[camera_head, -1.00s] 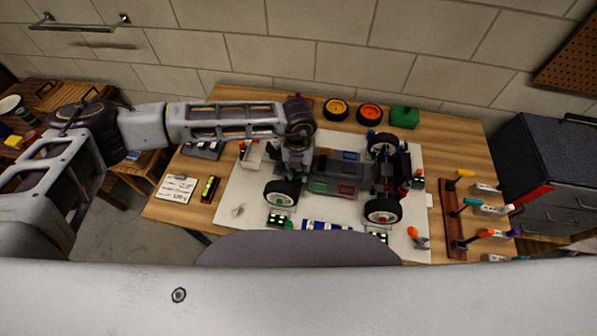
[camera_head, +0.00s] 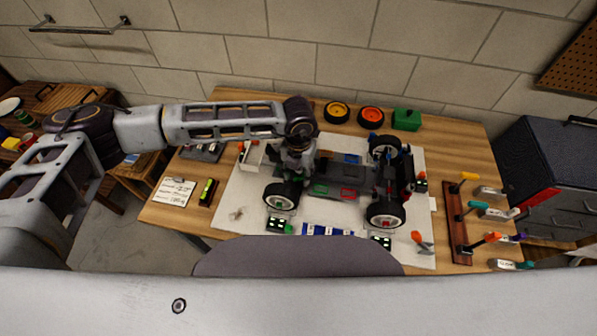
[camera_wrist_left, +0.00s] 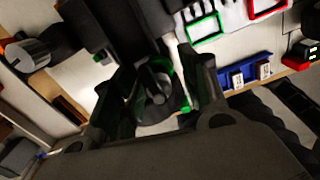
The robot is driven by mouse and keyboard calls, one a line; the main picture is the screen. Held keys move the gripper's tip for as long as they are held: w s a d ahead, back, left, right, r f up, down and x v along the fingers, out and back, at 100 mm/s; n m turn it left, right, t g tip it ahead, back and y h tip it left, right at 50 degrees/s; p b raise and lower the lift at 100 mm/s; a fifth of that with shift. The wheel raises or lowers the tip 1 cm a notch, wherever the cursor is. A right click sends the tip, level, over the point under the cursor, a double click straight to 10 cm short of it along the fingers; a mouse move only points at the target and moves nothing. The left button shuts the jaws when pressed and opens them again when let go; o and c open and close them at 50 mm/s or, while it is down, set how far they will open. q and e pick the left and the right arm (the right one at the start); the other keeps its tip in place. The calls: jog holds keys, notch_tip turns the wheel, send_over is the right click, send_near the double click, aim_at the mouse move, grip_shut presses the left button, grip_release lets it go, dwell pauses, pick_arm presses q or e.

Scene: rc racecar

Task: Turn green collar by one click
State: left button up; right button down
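The RC car (camera_head: 345,178) stands on a white mat on the wooden table, its wheels at the corners. My left gripper (camera_head: 296,168) points down over the car's left end in the head view, near the front-left wheel (camera_head: 281,195). In the left wrist view, my left gripper's two fingers (camera_wrist_left: 160,100) stand apart on either side of a dark round part (camera_wrist_left: 157,82) of the car. Bits of green (camera_wrist_left: 184,109) show beside that part, perhaps the green collar, mostly hidden by the fingers. Contact is unclear. My right gripper is not in view.
Two spare wheels (camera_head: 370,115) and a green box (camera_head: 406,119) stand at the table's back. A tool rack (camera_head: 457,222) with coloured-handled tools is at the right. A blue tray (camera_head: 330,229) lies in front of the car. A clipboard (camera_head: 174,191) lies at the left.

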pick_arm(q)
jog(key=shift+r, duration=0.1)
dwell(0.3)
jog(key=shift+r, duration=5.9)
